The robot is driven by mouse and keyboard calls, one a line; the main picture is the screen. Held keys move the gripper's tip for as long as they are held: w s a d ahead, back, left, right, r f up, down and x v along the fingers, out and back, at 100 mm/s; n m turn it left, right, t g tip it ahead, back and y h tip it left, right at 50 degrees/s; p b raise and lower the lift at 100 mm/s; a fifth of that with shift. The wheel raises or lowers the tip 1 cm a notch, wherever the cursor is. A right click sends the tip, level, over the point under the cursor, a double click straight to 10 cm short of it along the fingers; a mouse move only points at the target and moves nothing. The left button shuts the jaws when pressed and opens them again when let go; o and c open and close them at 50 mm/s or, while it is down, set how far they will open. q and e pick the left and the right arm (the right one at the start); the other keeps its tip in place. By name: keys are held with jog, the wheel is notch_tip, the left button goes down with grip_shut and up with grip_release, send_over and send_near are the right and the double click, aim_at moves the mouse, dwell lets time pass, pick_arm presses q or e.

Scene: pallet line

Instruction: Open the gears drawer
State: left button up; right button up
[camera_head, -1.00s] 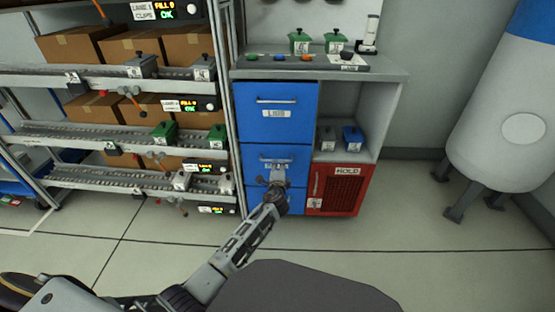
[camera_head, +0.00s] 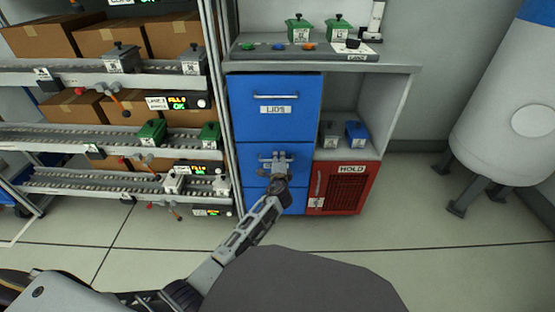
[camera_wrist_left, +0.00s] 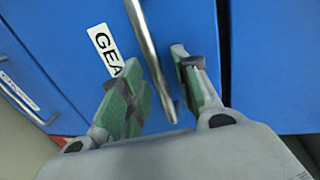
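The gears drawer (camera_head: 241,168) is the middle blue drawer of the cabinet and looks closed. In the left wrist view its white label (camera_wrist_left: 106,50) shows "GEA", the rest hidden by a finger. Its metal bar handle (camera_wrist_left: 148,45) runs between the two green-padded fingers of my left gripper (camera_wrist_left: 156,62). The fingers stand apart, with visible gaps to the bar. In the head view my left gripper (camera_head: 275,156) is at the front of this drawer and covers part of it. My right gripper is not in view.
The lids drawer (camera_head: 275,125) is above, and another blue drawer (camera_head: 290,203) is below. A red HOLD door (camera_head: 345,190) stands to the right. A rack with boxes (camera_head: 110,40) stands close on the left. The floor in front (camera_head: 420,235) is clear.

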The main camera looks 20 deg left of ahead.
pick_arm(q)
jog(key=shift+w, duration=0.1)
grip_shut()
dwell(0.6)
